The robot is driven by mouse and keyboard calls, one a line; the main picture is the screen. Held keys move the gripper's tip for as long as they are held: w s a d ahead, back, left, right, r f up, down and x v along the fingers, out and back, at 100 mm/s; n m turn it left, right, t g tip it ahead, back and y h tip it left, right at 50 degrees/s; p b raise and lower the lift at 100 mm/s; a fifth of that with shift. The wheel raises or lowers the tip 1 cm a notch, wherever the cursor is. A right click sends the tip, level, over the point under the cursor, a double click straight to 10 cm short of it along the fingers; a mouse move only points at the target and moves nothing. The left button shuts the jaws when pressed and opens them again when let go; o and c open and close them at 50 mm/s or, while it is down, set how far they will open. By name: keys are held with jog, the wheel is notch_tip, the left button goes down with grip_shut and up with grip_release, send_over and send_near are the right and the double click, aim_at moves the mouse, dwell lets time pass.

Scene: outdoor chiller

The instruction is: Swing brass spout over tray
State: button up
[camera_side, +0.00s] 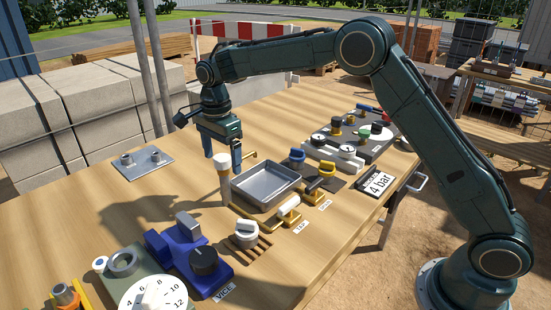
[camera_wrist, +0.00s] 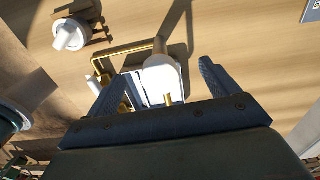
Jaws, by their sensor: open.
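The brass spout (camera_side: 249,156) shows as a thin bent piece just right of my gripper in the side view, and a short end of it shows in the wrist view (camera_wrist: 168,98). A cream-topped post (camera_side: 222,167) stands at the left corner of the grey metal tray (camera_side: 262,203). My gripper (camera_side: 222,160) is open, pointing down, with its fingers on either side of the post's top. Contact cannot be told. The gripper hides part of the spout.
A white knob (camera_side: 246,229) and a blue vice (camera_side: 185,247) are in front. A metal plate (camera_side: 143,162) lies left.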

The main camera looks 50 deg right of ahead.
jog(key=shift+r, duration=0.1)
jog(key=shift+r, duration=3.4)
jog(key=shift+r, duration=0.15)
notch_tip(320, 180, up, 12)
